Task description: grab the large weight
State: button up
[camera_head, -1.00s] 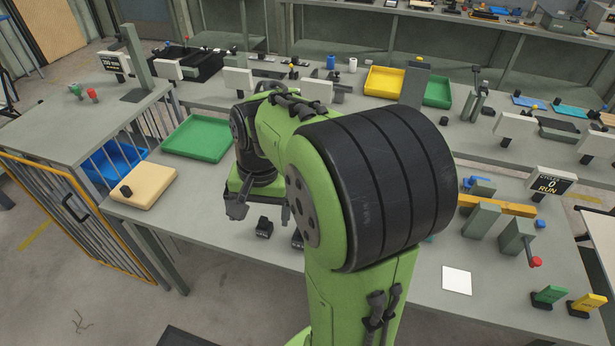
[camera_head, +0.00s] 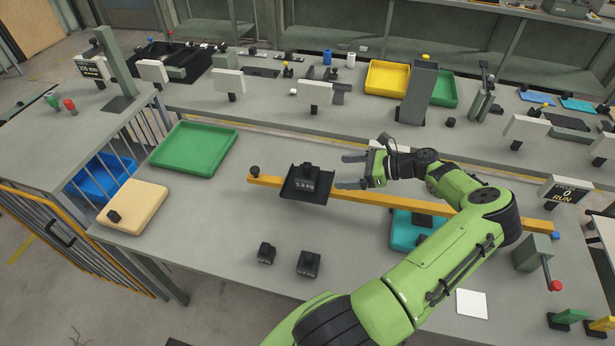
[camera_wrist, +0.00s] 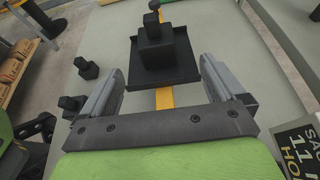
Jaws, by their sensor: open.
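The large weight (camera_head: 305,178) is a black block with a knob on top and pale markings on its front. It sits upright on a black tray (camera_head: 316,197) on the yellow-orange beam. My gripper (camera_head: 346,171) is open and empty, just right of the weight, its fingers pointing left toward it. In the wrist view the weight (camera_wrist: 155,48) stands on the tray (camera_wrist: 182,76), ahead of and between the spread fingers. My gripper (camera_wrist: 162,80) does not touch the weight there. Two smaller black weights, a small one (camera_head: 266,254) and a medium one (camera_head: 308,263), stand on the table in front.
The beam (camera_head: 390,202) crosses the table, with a teal base (camera_head: 403,232) under it. A green tray (camera_head: 194,148) and a tan board (camera_head: 133,206) lie to the left. A red-handled grey block (camera_head: 533,252) stands at right. The table's front middle is mostly clear.

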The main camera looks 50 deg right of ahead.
aim_at(307, 174)
jog(key=x, duration=1.2)
jog(key=shift+w+a+f+b, duration=0.1)
jog(key=shift+a+f+b, duration=0.15)
jog(key=shift+a+b, duration=0.1)
grip_shut()
jog(key=shift+r, duration=0.25)
